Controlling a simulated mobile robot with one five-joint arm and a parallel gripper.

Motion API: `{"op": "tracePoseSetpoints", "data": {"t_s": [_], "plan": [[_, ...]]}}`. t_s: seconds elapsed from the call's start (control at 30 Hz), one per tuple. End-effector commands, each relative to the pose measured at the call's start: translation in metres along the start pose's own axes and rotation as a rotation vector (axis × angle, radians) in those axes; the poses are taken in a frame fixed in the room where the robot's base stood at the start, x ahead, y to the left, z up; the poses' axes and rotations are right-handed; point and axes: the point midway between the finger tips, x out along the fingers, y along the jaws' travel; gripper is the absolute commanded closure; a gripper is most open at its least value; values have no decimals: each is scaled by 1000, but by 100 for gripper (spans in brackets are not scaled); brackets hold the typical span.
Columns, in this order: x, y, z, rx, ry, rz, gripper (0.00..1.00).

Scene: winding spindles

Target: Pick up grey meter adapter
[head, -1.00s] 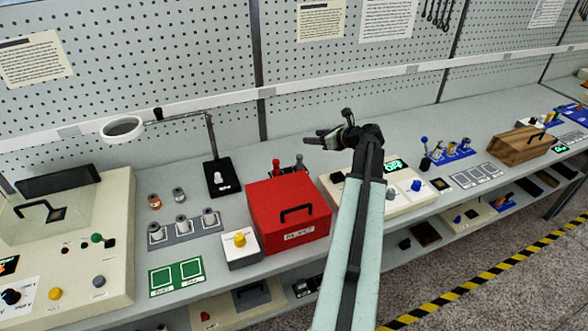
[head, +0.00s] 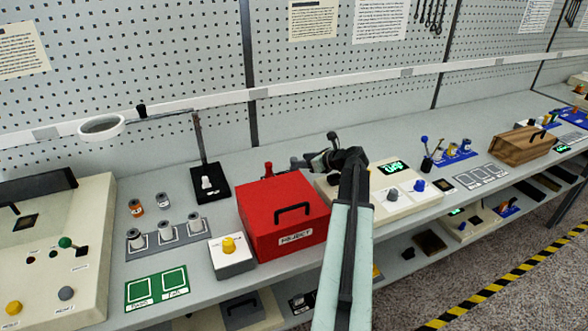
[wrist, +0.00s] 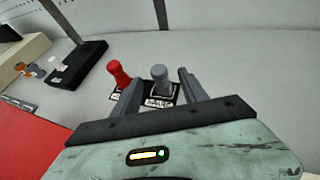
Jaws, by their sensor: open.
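The grey meter adapter (wrist: 160,76) stands upright on a black labelled base in the wrist view, beside a red adapter of similar shape (wrist: 119,75). My gripper (wrist: 160,90) is open. Its two fingers reach toward the grey adapter, one on each side of it in the picture, with no clear contact. The red adapter is outside the left finger. In the head view my gripper (head: 311,162) is low behind the red box, near the red adapter (head: 268,169).
The red REJECT box (head: 283,212) stands close in front of the adapters. A cream panel with a green display (head: 398,194) is to the right. A black-based magnifier stand (head: 210,184) is to the left. The pegboard wall rises behind.

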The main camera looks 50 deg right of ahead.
Motion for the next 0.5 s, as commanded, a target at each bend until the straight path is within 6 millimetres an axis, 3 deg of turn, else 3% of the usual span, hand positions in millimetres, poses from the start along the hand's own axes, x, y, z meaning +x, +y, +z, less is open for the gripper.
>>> {"op": "tracePoseSetpoints", "data": {"t_s": [0.3, 0.5], "plan": [[49, 0, -2, -2, 1, 3, 49], [51, 2, 1, -1, 1, 1, 49]]}}
